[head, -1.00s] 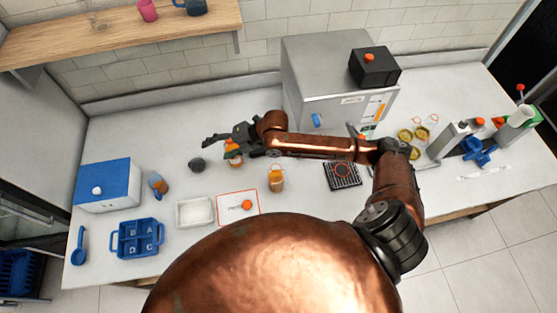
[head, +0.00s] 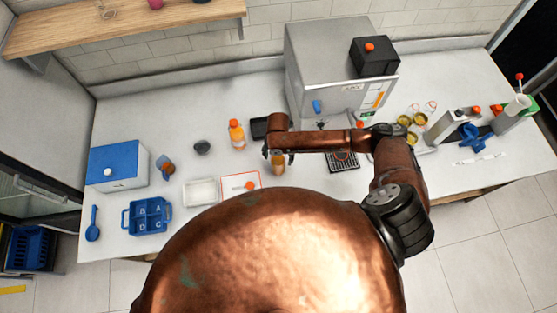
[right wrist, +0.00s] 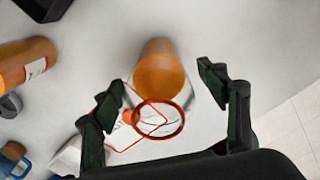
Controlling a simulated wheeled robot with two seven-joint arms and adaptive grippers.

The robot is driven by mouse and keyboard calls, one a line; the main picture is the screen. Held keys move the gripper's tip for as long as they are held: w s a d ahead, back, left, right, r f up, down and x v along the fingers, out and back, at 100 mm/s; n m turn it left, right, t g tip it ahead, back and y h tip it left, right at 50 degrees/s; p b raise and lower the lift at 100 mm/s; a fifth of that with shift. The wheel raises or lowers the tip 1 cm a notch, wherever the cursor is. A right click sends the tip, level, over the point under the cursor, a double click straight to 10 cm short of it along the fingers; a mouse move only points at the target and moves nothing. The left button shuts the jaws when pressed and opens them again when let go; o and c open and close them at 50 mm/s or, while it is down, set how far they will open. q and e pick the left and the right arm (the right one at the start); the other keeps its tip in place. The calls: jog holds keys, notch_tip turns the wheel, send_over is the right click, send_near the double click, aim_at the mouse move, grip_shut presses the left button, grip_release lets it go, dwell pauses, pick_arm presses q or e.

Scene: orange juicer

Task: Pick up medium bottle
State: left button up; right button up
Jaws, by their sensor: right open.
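The bottle under my right gripper, which I take for the medium bottle (head: 278,165), stands on the counter with orange contents. In the right wrist view the open-topped bottle (right wrist: 160,75) shows from above, with an orange-red ring at its mouth. My right gripper (right wrist: 160,85) is open, with one finger on each side of the bottle and gaps between. In the head view the gripper is mostly hidden by its own wrist, just above the bottle. My left gripper is not in view.
A taller orange bottle (head: 236,135) stands to the left, also in the right wrist view (right wrist: 25,65). An orange cap (head: 249,186) lies on a red-outlined mat (head: 230,184). A white tray (head: 201,204) and blue caddy (head: 147,229) are further left. A grey machine (head: 315,65) stands behind.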

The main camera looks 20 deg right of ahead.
jog(key=shift+f, duration=1.4)
jog(key=shift+c, duration=0.2)
jog(key=c, duration=1.5)
jog(key=shift+r, duration=0.1)
jog(key=s+a+r+b, duration=0.4)
jog(key=s+a+r, duration=0.4)
jog(key=s+r, duration=0.4)
jog(key=w+d+m+b, duration=0.2)
jog(key=m+b, duration=0.2)
jog(key=m, duration=0.5)
jog(key=w+d+r+m+b, duration=0.1)
jog(key=w+d+m+b, duration=0.1)
jog(key=m+b, duration=0.3)
jog(key=w+d+r+m+b, duration=0.1)
jog(key=w+m+b, duration=0.3)
jog(key=m, duration=0.9)
jog(key=shift+d+m+b, duration=0.3)
jog(key=shift+d+b, duration=0.1)
jog(key=shift+d, duration=0.35)
